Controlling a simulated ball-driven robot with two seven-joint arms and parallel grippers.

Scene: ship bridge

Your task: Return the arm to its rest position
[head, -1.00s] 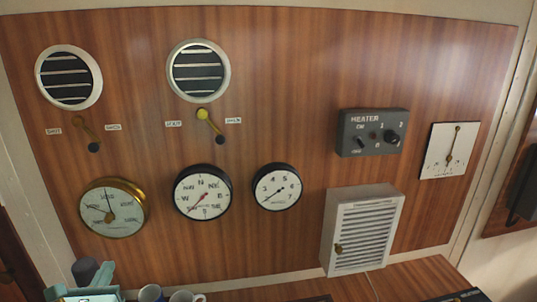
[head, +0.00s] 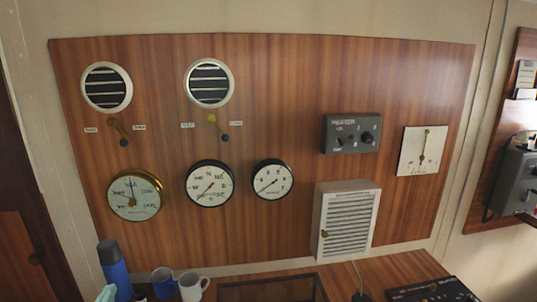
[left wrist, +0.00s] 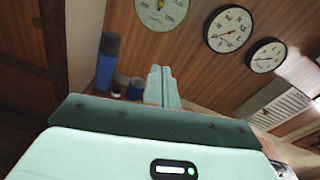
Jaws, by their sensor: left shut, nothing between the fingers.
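My left gripper (left wrist: 161,72) shows in the left wrist view with its two pale teal fingers together and nothing between them. It points toward the panelled wall, apart from the gauges. In the head view only a small pale teal bit of my left gripper (head: 106,294) shows at the bottom left edge, in front of a blue bottle (head: 115,272). The rest of the left arm is out of frame. My right gripper is in neither view.
A blue mug (head: 163,284) and a white mug (head: 192,289) stand right of the bottle on the wooden desk (head: 385,272). The wood panel (head: 290,115) carries gauges, two vents with levers, a heater box (head: 351,133) and a white louvred box (head: 346,222).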

